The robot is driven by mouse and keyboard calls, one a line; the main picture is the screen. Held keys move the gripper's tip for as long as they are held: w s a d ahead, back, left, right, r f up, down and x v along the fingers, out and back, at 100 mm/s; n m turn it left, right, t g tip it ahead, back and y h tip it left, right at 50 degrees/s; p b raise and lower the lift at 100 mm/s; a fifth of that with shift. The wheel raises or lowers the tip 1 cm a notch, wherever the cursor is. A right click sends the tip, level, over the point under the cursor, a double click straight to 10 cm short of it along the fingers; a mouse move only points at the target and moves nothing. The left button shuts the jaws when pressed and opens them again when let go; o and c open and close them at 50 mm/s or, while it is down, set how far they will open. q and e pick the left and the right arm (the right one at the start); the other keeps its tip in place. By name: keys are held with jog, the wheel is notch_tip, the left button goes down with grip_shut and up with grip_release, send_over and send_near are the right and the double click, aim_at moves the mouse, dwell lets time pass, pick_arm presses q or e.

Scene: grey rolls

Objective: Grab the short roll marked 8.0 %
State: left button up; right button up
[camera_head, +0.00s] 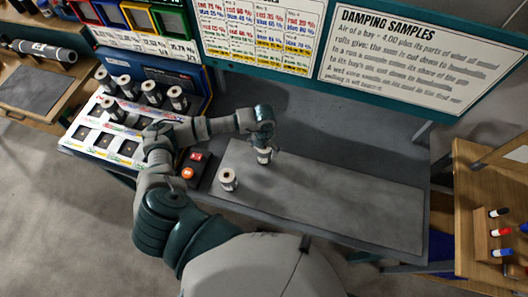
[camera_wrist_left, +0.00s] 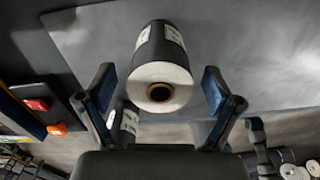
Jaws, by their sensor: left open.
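A short dark roll with white labels (camera_head: 264,155) stands on the grey mat, right under my left gripper (camera_head: 265,138). In the left wrist view this roll (camera_wrist_left: 160,72) lies between the two spread fingers of the left gripper (camera_wrist_left: 158,88), with its white end and brown core facing the camera. Gaps show on both sides, so the fingers are apart from it. A second short roll (camera_head: 228,179) stands to its left on the mat; it also shows partly behind a finger in the wrist view (camera_wrist_left: 129,124). I cannot read the marks on either roll. My right gripper is not in view.
A rack (camera_head: 105,135) at left holds several similar rolls and empty slots. A dark box with red and orange buttons (camera_head: 195,168) stands beside the mat (camera_head: 340,200). The mat's right part is clear. A sign board (camera_head: 410,60) rises behind the table.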

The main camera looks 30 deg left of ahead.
pick_arm(q)
jog(key=shift+f, duration=1.2)
jog(key=c, duration=1.4)
